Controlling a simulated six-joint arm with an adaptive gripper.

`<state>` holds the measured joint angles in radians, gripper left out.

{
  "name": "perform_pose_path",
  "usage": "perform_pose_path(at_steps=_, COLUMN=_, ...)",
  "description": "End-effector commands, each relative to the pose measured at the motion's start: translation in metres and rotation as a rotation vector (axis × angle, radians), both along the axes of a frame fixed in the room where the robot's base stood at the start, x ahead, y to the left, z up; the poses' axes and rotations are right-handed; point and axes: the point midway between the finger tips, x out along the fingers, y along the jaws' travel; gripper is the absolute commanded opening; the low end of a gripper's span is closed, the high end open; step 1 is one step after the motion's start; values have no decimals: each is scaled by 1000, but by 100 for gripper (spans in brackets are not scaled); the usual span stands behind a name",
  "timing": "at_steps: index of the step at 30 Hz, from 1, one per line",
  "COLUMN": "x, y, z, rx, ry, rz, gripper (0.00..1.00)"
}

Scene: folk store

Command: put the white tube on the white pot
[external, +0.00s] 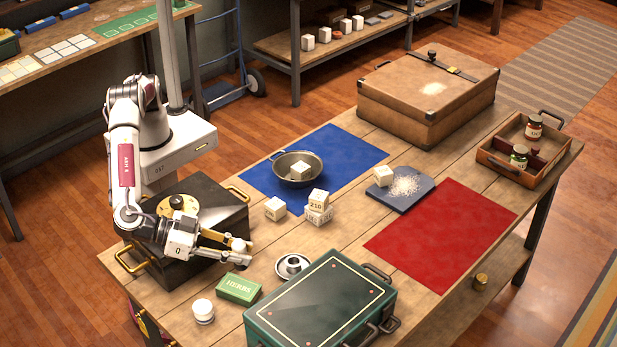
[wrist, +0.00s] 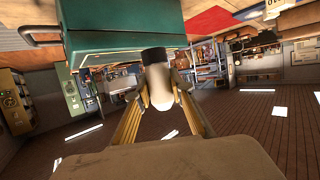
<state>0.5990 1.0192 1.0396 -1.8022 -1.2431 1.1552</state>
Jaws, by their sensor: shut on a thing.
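My gripper (external: 238,250) is low over the front left of the table, between the black case and the green case. In the wrist view, my gripper (wrist: 160,100) is shut on the white tube (wrist: 160,90), which has a dark end (wrist: 155,56) pointing away from the palm. In the external view the tube is mostly hidden by the fingers. A small round white pot (external: 203,311) stands upright at the table's front left edge, below and left of my gripper in the picture and apart from it.
A green herbs box (external: 238,289) lies between my gripper and the pot. A metal dish (external: 293,266) and a green case (external: 320,310) stand to the right. A black case (external: 190,225) is behind. White blocks (external: 275,208) stand farther back. The red mat (external: 440,235) is clear.

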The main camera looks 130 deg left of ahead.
Motion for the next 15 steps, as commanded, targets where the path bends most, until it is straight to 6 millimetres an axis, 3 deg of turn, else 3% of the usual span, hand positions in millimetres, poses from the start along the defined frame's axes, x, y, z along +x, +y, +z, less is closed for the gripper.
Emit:
perform_pose_path(at_steps=1, x=-8, y=-19, z=-2, rx=0, ry=0, rz=-14, gripper=10)
perform_pose_path(at_steps=6, x=-31, y=-62, z=-7, rx=2, ry=1, rz=-38, gripper=10)
perform_pose_path(at_steps=10, x=-43, y=-84, z=-9, rx=1, ry=1, rz=-53, gripper=10)
perform_pose_path(at_steps=15, x=-51, y=-96, z=-11, rx=0, ry=0, rz=-60, gripper=10)
